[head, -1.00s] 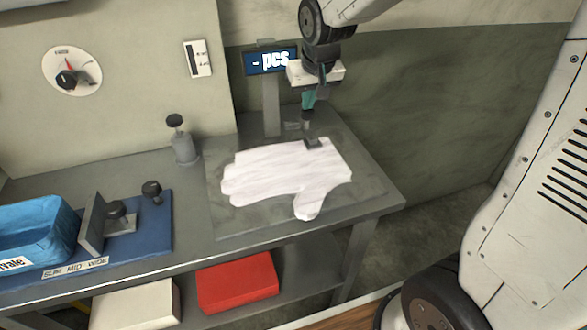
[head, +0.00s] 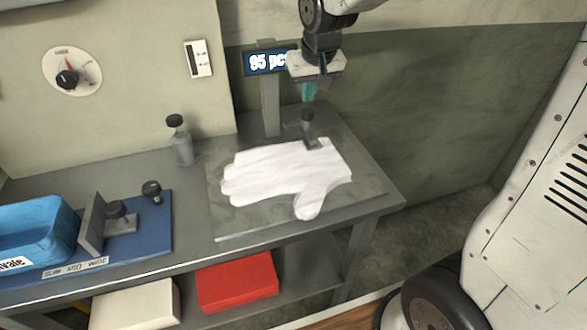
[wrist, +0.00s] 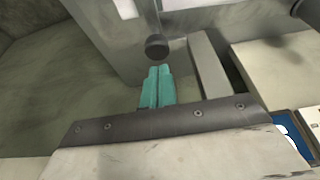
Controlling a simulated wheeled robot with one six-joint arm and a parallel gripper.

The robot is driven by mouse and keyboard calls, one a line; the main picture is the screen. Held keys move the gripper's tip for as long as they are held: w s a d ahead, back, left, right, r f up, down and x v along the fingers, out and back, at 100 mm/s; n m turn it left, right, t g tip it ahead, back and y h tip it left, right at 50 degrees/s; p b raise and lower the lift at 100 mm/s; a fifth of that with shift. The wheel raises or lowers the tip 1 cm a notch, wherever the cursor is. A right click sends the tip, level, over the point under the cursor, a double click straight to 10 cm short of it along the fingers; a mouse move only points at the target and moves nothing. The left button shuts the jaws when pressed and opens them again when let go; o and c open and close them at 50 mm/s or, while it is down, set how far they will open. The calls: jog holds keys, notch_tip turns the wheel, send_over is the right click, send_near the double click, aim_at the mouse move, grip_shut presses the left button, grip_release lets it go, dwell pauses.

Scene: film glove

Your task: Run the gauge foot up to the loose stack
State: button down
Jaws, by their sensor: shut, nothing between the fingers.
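The loose stack (head: 285,172) is a white, glove-shaped pile lying flat on a grey plate in the head view. The gauge foot (head: 312,143) is a small dark block at the stack's back edge near the cuff; it appears to meet the stack. A black round knob (head: 307,114) stands above it on a post. My gripper (head: 309,99) is shut and empty, its teal fingers just above the knob and apart from it. In the wrist view the teal fingertips (wrist: 158,70) are together, with the knob (wrist: 157,46) beyond them.
A display (head: 268,62) on a post reads "95 pc", its right end hidden by my gripper. A grey bottle-like item (head: 181,145) stands left of the plate. A blue bin (head: 35,228) and a blue board (head: 150,235) with dark-knobbed fixtures lie further left.

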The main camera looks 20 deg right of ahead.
notch_tip(320, 180, up, 12)
dwell(1.1)
jog(key=shift+f, duration=0.15)
